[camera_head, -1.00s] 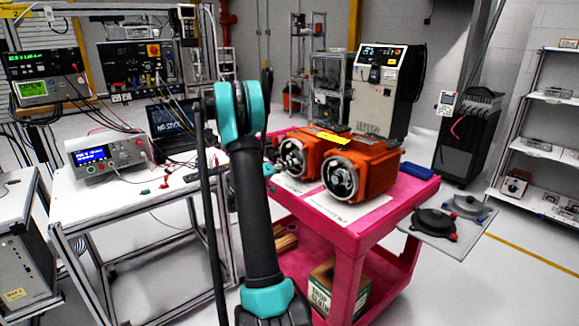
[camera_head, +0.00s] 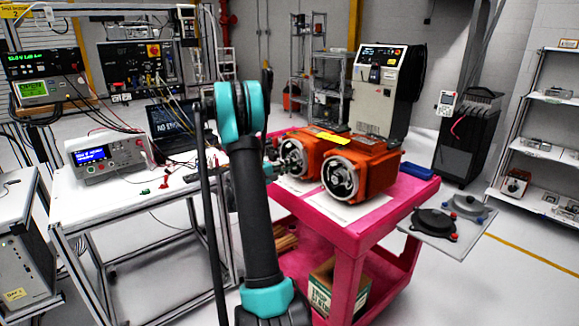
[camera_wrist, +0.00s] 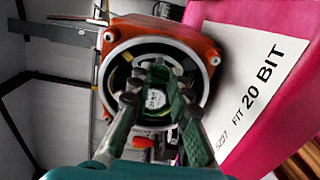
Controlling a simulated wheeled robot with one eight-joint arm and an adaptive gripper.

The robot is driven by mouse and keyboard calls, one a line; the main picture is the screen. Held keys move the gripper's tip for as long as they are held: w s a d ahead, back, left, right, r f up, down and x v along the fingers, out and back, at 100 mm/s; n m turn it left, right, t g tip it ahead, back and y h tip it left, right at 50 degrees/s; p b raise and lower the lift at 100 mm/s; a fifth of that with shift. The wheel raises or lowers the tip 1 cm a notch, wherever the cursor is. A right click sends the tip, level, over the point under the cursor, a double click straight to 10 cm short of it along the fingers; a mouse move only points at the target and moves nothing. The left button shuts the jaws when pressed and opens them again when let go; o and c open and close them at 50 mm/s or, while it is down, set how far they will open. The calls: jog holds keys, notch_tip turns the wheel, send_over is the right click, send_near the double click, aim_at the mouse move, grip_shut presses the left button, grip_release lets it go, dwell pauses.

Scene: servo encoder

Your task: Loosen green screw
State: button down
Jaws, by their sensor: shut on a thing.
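In the wrist view my gripper (camera_wrist: 160,72) reaches in front of the round open face of an orange servo motor (camera_wrist: 206,48). A white round label shows between the fingers at the centre. In the head view the two orange motors (camera_head: 372,168) stand on the pink cart (camera_head: 345,232), and my arm hides most of my gripper by the left motor.
A paper marked "FIT 20 BIT" (camera_wrist: 250,95) lies beside the motor. A white bench (camera_head: 110,205) with a power supply (camera_head: 106,157) stands at left. A metal shelf rack stands far right.

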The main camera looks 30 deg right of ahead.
dwell(0.5)
jog(key=c, duration=1.4)
grip_release()
jog(key=shift+a, duration=0.1)
jog(key=a, duration=0.8)
jog(key=s+a, duration=0.1)
jog(key=a, duration=0.2)
jog(key=shift+a, duration=0.4)
jog(key=shift+w, duration=0.1)
